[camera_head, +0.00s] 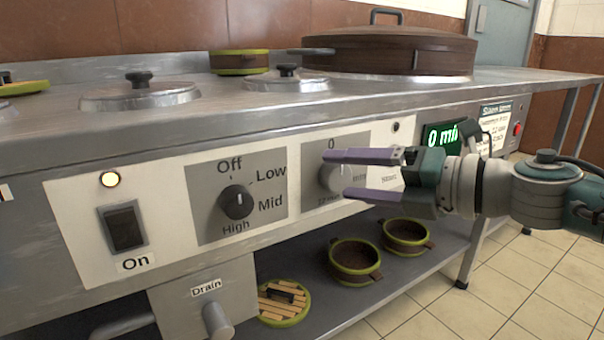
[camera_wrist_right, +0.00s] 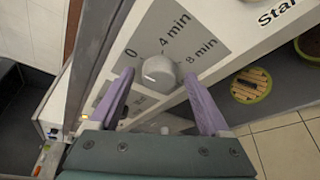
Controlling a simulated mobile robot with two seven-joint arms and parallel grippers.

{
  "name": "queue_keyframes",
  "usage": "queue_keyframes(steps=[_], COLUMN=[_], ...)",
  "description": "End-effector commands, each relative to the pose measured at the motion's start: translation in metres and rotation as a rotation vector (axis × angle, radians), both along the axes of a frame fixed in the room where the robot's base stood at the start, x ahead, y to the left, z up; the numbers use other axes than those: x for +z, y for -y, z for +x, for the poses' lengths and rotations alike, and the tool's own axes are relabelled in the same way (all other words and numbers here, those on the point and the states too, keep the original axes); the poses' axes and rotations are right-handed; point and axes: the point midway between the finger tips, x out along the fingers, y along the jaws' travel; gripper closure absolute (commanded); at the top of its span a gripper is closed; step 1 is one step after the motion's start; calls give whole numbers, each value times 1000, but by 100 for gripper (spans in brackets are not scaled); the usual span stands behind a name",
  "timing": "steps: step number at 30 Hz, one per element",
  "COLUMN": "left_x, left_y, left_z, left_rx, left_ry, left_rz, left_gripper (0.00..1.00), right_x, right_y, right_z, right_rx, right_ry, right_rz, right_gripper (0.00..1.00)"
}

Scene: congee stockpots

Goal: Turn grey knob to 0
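The grey knob (camera_head: 328,178) sits on a grey dial plate on the stove's front panel, with the 0 label above it. It also shows in the right wrist view (camera_wrist_right: 158,70), beside the labels 0, 4 min and 8 min. Which label it points to I cannot tell clearly. My right gripper (camera_head: 337,175) is open, its two purple fingers reaching toward the knob from the right and partly covering the dial plate. In the right wrist view the fingers (camera_wrist_right: 159,76) are spread to either side of the knob, with visible gaps. My left gripper is not in view.
A black knob (camera_head: 237,202) with Off, Low, Mid and High labels is left of the grey knob. Further left is a black switch (camera_head: 125,228) under a lit lamp. A green display (camera_head: 448,137) is behind my right gripper.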

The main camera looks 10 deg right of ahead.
Motion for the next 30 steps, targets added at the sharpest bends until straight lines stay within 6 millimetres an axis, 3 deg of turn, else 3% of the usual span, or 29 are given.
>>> queue_keyframes(steps=[11,22,30], left_x=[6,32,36], left_y=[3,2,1], left_z=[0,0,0], left_rx=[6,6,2], left_ry=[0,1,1], left_rz=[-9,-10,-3], left_gripper=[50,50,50], right_x=[3,17,20], right_y=[5,48,61], right_z=[-6,-58,-75], right_rx=[0,0,0], right_ry=[-3,-3,0], right_rz=[1,-1,1], right_gripper=[15,15,15])
